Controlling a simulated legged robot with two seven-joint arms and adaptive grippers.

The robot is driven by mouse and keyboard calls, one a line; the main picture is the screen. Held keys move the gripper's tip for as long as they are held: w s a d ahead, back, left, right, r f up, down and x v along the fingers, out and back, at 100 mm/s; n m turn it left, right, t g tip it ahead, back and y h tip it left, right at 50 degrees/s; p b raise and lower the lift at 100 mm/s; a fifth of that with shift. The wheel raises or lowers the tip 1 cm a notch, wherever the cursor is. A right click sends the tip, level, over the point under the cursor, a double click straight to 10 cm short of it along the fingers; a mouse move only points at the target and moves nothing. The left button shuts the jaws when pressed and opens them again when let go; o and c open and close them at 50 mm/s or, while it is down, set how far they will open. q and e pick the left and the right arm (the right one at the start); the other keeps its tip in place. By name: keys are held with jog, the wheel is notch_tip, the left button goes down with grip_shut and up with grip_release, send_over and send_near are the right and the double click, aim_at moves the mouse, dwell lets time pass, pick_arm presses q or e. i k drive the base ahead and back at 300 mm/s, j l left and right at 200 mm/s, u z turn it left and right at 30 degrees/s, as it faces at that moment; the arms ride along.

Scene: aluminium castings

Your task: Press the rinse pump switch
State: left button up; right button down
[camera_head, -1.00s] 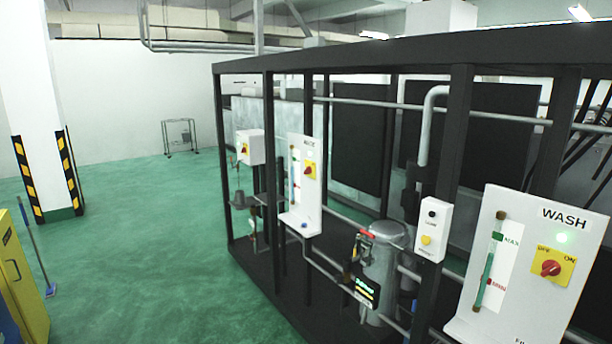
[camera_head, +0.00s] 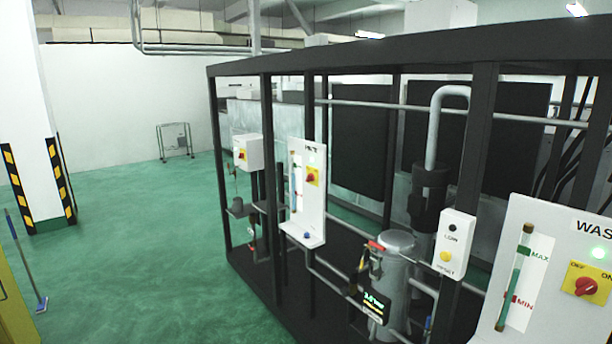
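A white panel (camera_head: 312,220) stands on the dark frame in the middle of the head view. Its short label is too small to read surely. It carries a red rotary switch on a yellow plate (camera_head: 312,177), a sight tube and a small blue knob. A second white panel (camera_head: 539,260) at the right edge is marked "WAS…", cut off by the picture edge. It has a red switch on a yellow OFF/ON plate (camera_head: 587,286) and a lit green lamp. Neither of my grippers is in view.
A grey canister (camera_head: 396,270) with a red handle and a white LOW/RESET box (camera_head: 455,244) stand between the panels. A white switch box (camera_head: 248,152) is farther back. Green floor (camera_head: 150,260) lies open left of the dark frame. A striped pillar (camera_head: 38,190) stands left.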

aim_at(310, 177)
jog(key=i+j+z, duration=0.1)
jog(key=i+j, duration=0.65)
jog(key=i+j+z, duration=0.15)
jog(key=i+j, duration=0.25)
jog(key=i+j+z, duration=0.1)
jog(key=i+j, duration=0.75)
jog(key=i+j+z, duration=0.15)
jog(key=i+j, duration=0.2)
jog(key=j, duration=0.2)
jog(key=i+j+z, duration=0.1)
jog(key=i+j, duration=0.25)
jog(key=j, duration=0.15)
